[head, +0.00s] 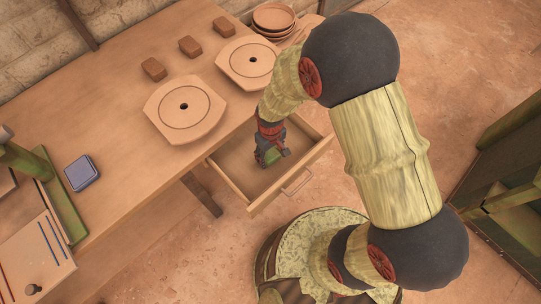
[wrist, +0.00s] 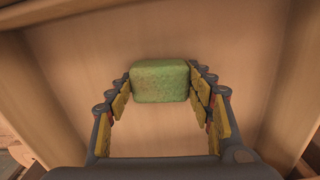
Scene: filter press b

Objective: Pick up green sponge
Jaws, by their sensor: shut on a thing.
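The green sponge (wrist: 160,80) is between the two fingers of my gripper (wrist: 160,88) in the wrist view, with a finger touching it on each side. In the head view my gripper (head: 270,156) points down inside the open wooden drawer (head: 236,188), and a bit of the green sponge (head: 273,157) shows by the fingers. The drawer floor (wrist: 70,50) fills most of the wrist view around the sponge. I cannot tell whether the sponge still touches the floor.
The drawer walls stand close around my gripper.

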